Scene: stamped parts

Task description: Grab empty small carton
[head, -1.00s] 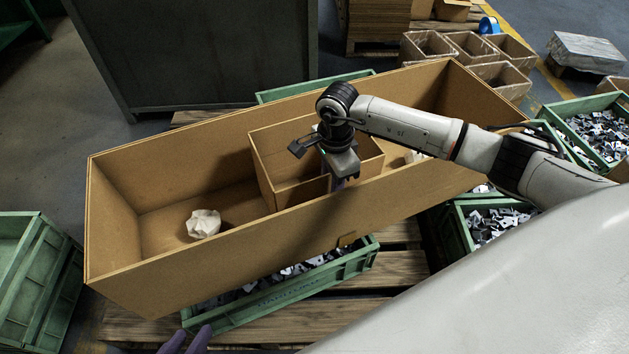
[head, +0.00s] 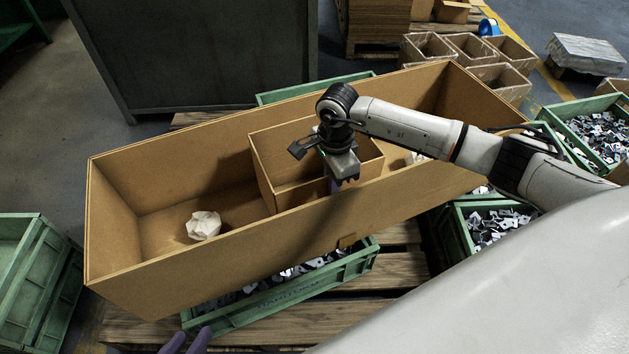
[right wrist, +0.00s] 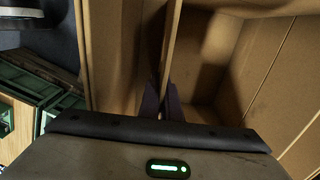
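The small carton (head: 262,172) is an open brown box standing inside a long brown carton (head: 120,274). Its visible inside looks empty, though the arm hides part of it. My right gripper (head: 335,185) points down at the near wall of the small carton. In the right wrist view its dark fingers (right wrist: 161,103) lie close on both sides of a thin carton wall (right wrist: 170,45) and appear shut on it. My left gripper (head: 187,342) shows only purple fingertips at the bottom edge, apart and empty.
Crumpled white paper (head: 203,226) lies in the long carton left of the small one, and another white piece (head: 416,158) lies to its right. A green crate of metal parts (head: 290,296) sits below on a wooden pallet (head: 395,268). More crates stand left and right.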

